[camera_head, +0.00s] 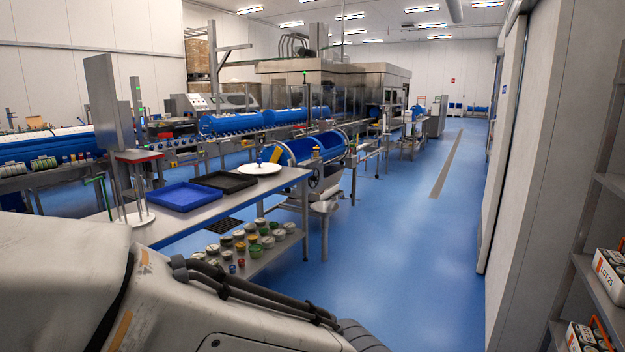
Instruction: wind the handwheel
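A small round wheel (314,179), which looks like the handwheel, sits low at the near end of a blue tub-shaped machine (318,146) in the middle of the view. It is small and dark at this distance, and its spokes and handle cannot be made out. The steel table's end partly crowds it on the left. Neither of my grippers is in view. A large white part of my own arm fills the lower left, well short of the machine.
A steel table (216,207) with a blue tray (186,196), a black tray (224,181) and a white disc (259,169) stands between me and the machine. Several small tubs are on its lower shelf. Shelves with boxes (611,270) are at right. The blue floor (405,255) is clear centre-right.

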